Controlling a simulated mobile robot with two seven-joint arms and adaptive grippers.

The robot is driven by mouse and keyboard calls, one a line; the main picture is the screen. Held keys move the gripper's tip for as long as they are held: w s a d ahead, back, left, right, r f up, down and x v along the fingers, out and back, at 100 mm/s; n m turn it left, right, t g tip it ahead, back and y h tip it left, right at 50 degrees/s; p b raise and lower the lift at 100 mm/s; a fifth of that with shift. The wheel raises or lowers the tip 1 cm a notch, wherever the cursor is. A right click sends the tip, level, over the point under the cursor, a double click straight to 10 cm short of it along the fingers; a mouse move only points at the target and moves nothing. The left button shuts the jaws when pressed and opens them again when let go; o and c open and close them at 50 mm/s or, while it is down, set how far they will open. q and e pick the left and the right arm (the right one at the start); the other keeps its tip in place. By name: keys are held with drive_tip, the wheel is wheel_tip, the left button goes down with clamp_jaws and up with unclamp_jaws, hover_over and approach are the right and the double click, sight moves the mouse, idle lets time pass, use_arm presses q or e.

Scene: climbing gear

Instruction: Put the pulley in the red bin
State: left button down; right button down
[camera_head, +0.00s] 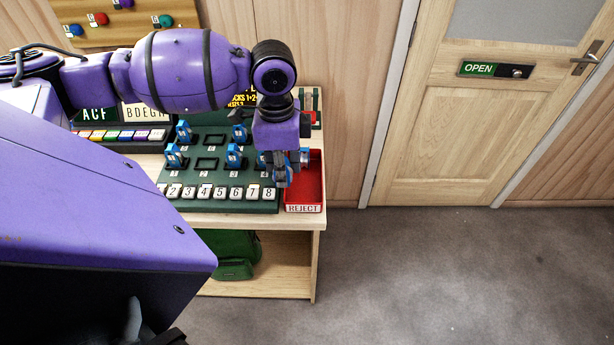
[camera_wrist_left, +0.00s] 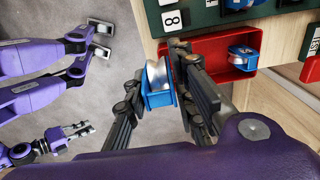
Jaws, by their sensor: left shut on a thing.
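My left gripper (camera_head: 283,180) points down at the left edge of the red bin (camera_head: 304,190), which is marked REJECT. It is shut on a blue pulley with a silver wheel, best seen in the left wrist view, where the pulley (camera_wrist_left: 157,84) sits between the dark fingers (camera_wrist_left: 165,88). The fingers hide part of the pulley. In that view the red bin (camera_wrist_left: 212,44) lies beyond the gripper. Another blue pulley (camera_wrist_left: 242,57) lies inside the bin.
A green board (camera_head: 209,185) with numbered places and several blue pulleys (camera_head: 174,155) is just left of the bin. A sign and coloured strip (camera_head: 120,135) stand farther left. A green bag (camera_head: 235,254) is on the lower shelf. The floor (camera_head: 450,270) at right is clear.

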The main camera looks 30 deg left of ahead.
use_arm(q)
drive_tip(key=w+f, duration=0.2)
drive_tip(key=w, duration=0.1)
drive_tip(key=w+f, duration=0.3)
drive_tip(key=w+a+f+b, duration=0.1)
drive_tip(key=w+f, duration=0.2)
drive_tip(key=shift+w, duration=0.4)
drive_tip(key=shift+w+f, duration=0.1)
drive_tip(key=shift+f, duration=1.55)
drive_tip(key=shift+f, duration=0.1)
drive_tip(key=c, duration=1.9)
unclamp_jaws()
drive_tip(key=shift+f, duration=0.1)
drive_tip(key=o, duration=0.4)
drive_tip(key=shift+o, duration=0.2)
wheel_tip(320, 180, up, 12)
drive_tip(key=shift+r, duration=0.2)
